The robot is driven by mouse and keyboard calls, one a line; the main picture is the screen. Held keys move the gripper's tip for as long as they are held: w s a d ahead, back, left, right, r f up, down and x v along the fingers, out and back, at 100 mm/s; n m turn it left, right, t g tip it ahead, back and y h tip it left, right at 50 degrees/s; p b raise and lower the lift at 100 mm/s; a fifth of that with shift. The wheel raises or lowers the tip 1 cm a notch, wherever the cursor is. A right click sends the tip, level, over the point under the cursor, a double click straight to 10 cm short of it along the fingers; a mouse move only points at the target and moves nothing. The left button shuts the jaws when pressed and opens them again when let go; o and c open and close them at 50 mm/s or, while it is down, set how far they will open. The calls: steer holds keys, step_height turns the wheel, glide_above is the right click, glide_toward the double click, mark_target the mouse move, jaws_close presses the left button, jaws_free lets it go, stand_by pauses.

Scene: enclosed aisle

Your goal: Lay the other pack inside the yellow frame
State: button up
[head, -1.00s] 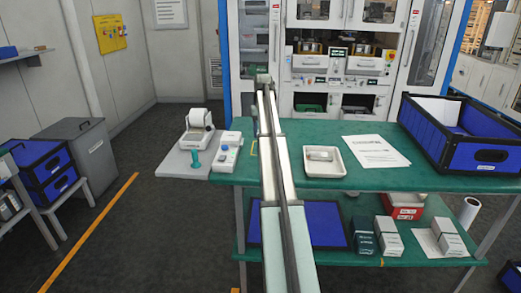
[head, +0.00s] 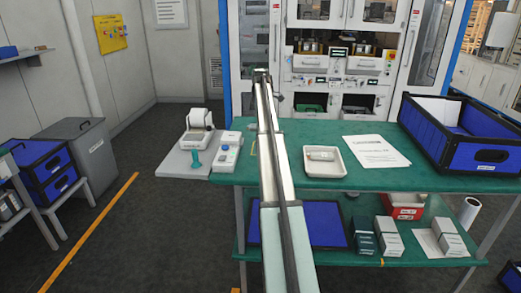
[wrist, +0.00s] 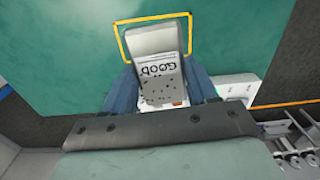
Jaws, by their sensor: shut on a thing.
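In the wrist view my gripper (wrist: 161,78) is shut on a pale pack (wrist: 167,42) with dark print reading GOOD and a speckled grey area. The pack's far part overlaps the yellow frame (wrist: 150,17) marked on the green table; I cannot tell whether it touches the table. In the head view only a bit of the yellow frame (head: 254,147) shows beside my arm, and my gripper is hidden behind the arm. A small pale item (head: 320,154) lies in the white tray (head: 341,171) right of my arm.
Left of the arm are a white device with buttons (head: 227,151) and a printer-like machine (head: 197,133). Right of the tray lie a paper sheet (head: 376,151) and a blue crate (head: 455,150). Small boxes (head: 388,232) stand on the lower shelf. A tall cabinet (head: 338,20) rises behind.

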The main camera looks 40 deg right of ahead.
steer(key=n, duration=0.4)
steer(key=shift+w+d+r, duration=0.1)
steer(key=shift+w+d, duration=0.1)
steer(key=shift+w, duration=0.05)
steer(key=n, duration=0.4)
steer(key=shift+w, duration=0.1)
steer(key=n, duration=0.9)
steer(key=shift+f, duration=5)
steer(key=shift+f, duration=0.1)
steer(key=o, duration=1.2)
